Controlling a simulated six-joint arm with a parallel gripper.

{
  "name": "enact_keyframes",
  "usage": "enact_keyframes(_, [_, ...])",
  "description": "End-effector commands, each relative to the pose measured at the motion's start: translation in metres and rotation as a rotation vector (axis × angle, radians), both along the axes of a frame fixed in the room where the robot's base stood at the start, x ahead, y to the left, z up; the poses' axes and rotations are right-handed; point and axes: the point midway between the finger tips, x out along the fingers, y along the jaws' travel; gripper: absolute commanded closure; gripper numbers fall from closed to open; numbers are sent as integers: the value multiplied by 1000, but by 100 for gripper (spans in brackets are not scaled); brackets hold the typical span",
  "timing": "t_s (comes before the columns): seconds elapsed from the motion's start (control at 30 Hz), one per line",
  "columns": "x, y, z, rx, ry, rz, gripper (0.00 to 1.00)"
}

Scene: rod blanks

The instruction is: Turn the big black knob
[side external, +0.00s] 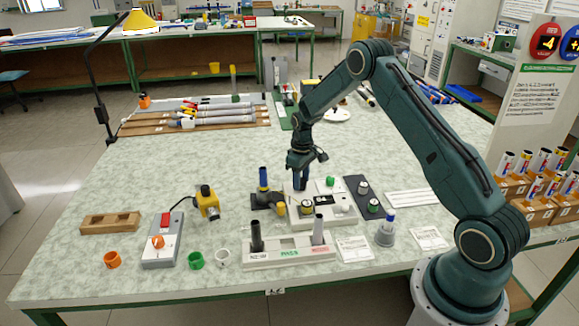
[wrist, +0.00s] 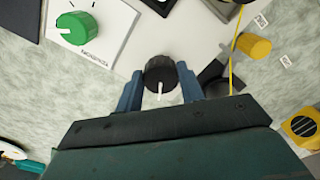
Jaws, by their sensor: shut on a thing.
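The big black knob (wrist: 159,72) sits between my gripper's two blue fingers in the wrist view. Its white pointer line points toward the bottom of that picture, at my palm. My gripper (wrist: 159,84) is shut on the knob, one finger on each side. In the side view my gripper (side external: 299,184) reaches down to the white panel (side external: 293,213), and the black knob is hidden there behind the fingers. A green knob on a white plate (wrist: 76,29) is at the upper left in the wrist view; it also shows on the panel in the side view (side external: 330,181).
A dark plate with a green-topped knob (side external: 373,205) is right of the panel. A dark fixture with a blue-topped post (side external: 263,180) stands to its left. A labelled rack (side external: 290,251) is in front.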

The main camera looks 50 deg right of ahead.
Motion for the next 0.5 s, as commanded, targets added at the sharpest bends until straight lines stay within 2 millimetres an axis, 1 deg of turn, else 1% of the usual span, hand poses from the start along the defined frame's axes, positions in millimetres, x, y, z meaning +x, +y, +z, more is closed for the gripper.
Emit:
enact_keyframes(0.2, [1, 0, 1, 0, -1, 52, 85])
enact_keyframes(0.5, [1, 0, 1, 0, -1, 59, 85])
